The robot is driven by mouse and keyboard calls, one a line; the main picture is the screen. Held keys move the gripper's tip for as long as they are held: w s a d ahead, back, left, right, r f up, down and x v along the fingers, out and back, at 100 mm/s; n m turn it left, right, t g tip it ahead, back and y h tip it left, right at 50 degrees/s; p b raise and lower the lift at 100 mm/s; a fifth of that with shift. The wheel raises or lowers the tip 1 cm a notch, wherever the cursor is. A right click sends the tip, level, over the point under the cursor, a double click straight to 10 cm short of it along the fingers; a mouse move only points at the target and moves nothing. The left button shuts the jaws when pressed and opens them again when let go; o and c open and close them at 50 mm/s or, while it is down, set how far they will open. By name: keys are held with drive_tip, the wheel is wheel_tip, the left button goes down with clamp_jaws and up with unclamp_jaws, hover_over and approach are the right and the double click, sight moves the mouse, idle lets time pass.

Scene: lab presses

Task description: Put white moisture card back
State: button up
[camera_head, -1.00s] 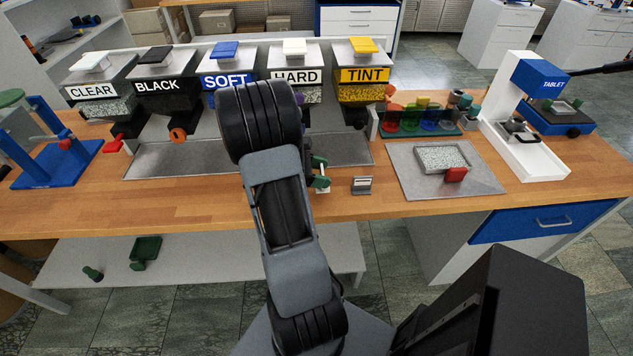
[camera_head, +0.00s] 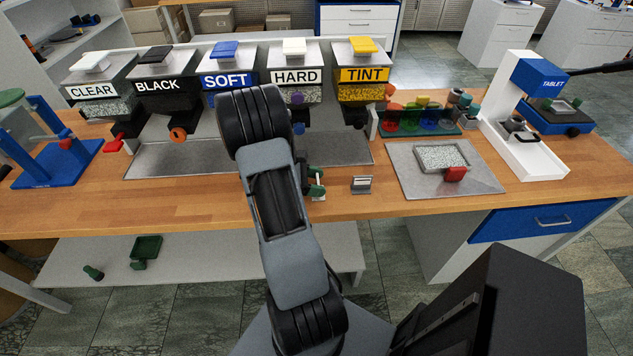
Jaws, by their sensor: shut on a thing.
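My gripper (camera_head: 315,184), with green fingers, is partly hidden behind my own arm, low over the front part of the wooden bench. It is shut on a small white piece, the white moisture card (camera_head: 318,197), of which only a bit shows below the fingers. I cannot tell whether the card touches the bench. A small grey holder (camera_head: 361,185) with a pale face stands on the bench just to the right of the gripper, apart from it.
Hoppers marked CLEAR, BLACK, SOFT, HARD and TINT (camera_head: 361,76) stand behind a metal tray (camera_head: 190,160). To the right are a grey mat (camera_head: 405,180) with a speckled tray (camera_head: 442,158) and a TABLET press (camera_head: 541,78). Bare wood lies around the holder.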

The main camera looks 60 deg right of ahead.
drive_tip(key=o, duration=1)
drive_tip(key=shift+c, duration=0.2)
drive_tip(key=shift+r, duration=0.15)
drive_tip(key=b+v, duration=0.1)
drive_tip(key=v, duration=0.9)
drive_tip(key=shift+w+a, duration=0.15)
drive_tip(key=shift+w, duration=0.2)
drive_tip(key=s+a+r+m+t+y, duration=0.1)
drive_tip(key=a+r+m+t+y, duration=0.2)
drive_tip(key=a+t, duration=0.4)
drive_tip(key=a+r+m+t+y, duration=0.4)
drive_tip(key=a+t, duration=0.3)
drive_tip(key=a, duration=1.4)
drive_tip(key=shift+s+a+r+t+y, duration=0.15)
drive_tip(key=shift+s+r+t+y, duration=0.2)
drive_tip(key=shift+r, duration=0.4)
